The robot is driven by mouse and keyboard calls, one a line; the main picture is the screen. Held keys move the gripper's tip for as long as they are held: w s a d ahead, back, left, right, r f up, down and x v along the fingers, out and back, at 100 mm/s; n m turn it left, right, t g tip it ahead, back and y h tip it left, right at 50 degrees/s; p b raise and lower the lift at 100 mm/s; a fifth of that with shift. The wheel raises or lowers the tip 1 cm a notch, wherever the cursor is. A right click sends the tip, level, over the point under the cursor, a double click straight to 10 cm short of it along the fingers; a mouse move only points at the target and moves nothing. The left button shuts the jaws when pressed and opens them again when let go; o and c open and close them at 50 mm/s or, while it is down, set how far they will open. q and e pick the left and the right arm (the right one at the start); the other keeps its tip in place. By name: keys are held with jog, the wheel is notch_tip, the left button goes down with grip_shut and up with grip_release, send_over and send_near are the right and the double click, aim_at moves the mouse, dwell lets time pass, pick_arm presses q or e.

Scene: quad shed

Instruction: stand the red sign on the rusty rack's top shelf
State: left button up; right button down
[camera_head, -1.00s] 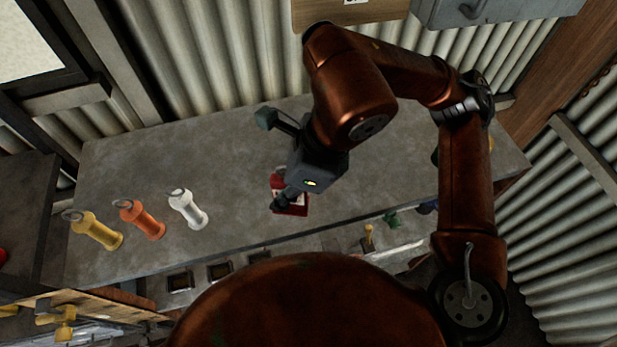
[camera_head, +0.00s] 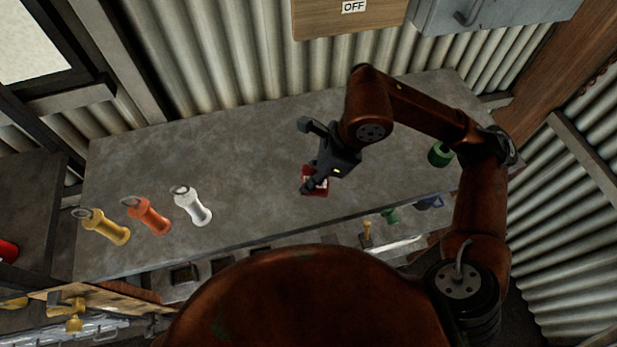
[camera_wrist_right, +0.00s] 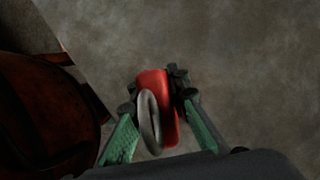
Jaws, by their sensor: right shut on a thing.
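My left gripper is out of view. I cannot make out a rusty rack for certain in these frames.
White (camera_head: 192,206), orange (camera_head: 148,216) and yellow (camera_head: 106,227) ring-topped objects lie at the bench's left. A green round object (camera_head: 439,154) is at its right. A dark surface at far left holds a red cylinder (camera_head: 8,250). The bench middle is mostly clear.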

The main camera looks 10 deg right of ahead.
jog(key=shift+f, duration=0.2)
jog(key=shift+f, duration=0.1)
jog(key=c, duration=1.8)
grip_release()
jog(key=shift+c, duration=0.2)
jog(key=shift+r, duration=0.3)
jog(key=p+v, duration=0.4)
jog(key=v, duration=0.7)
jog(key=shift+r, duration=0.25)
jog(key=shift+d+r, duration=0.1)
jog(key=shift+r, duration=0.1)
